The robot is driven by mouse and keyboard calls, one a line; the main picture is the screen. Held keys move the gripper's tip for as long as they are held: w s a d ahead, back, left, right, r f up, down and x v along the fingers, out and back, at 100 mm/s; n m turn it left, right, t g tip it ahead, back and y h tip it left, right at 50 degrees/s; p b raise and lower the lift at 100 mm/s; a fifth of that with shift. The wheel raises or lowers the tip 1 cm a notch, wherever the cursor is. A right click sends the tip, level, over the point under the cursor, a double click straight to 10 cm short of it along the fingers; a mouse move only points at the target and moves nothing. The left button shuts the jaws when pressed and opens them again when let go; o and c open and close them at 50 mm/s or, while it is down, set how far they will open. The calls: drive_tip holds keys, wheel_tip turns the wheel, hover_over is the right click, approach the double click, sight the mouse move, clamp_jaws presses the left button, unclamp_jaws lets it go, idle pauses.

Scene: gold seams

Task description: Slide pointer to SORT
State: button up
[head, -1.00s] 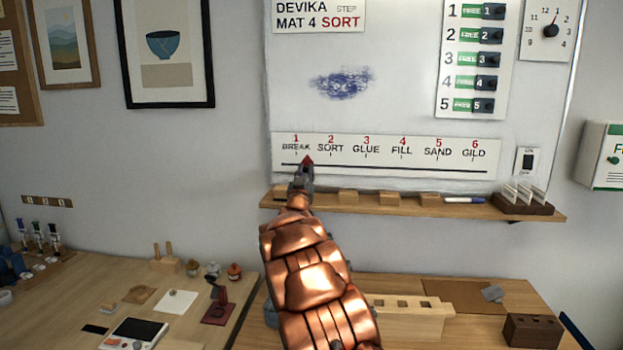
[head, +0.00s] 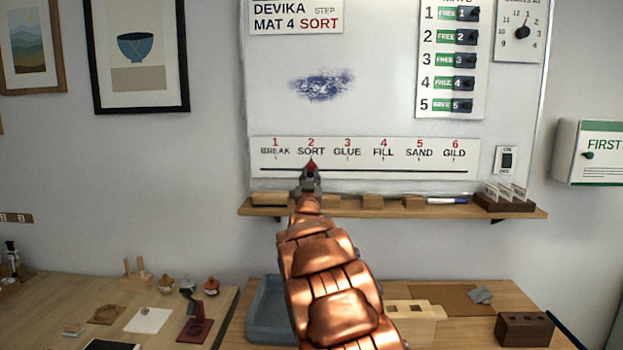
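A white step strip (head: 400,164) on the whiteboard carries the labels BREAK, SORT, GLUE, FILL, SAND and GILD, numbered in red, above a dark horizontal track. The small red pointer (head: 311,164) is at the track, just under the SORT label (head: 311,151). My gripper (head: 311,172) is at the pointer from below, its fingertips close together around the pointer's lower part. That lower part is hidden by the fingers. My copper-coloured arm reaches up from the bottom of the view.
A switch (head: 507,159) is right of the strip. Tables with a grey tray (head: 262,325) stand below.

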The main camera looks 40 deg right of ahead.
drive_tip(key=o, duration=0.3)
drive_tip(key=shift+s+a+f, duration=0.1)
drive_tip(key=shift+v, duration=5.85)
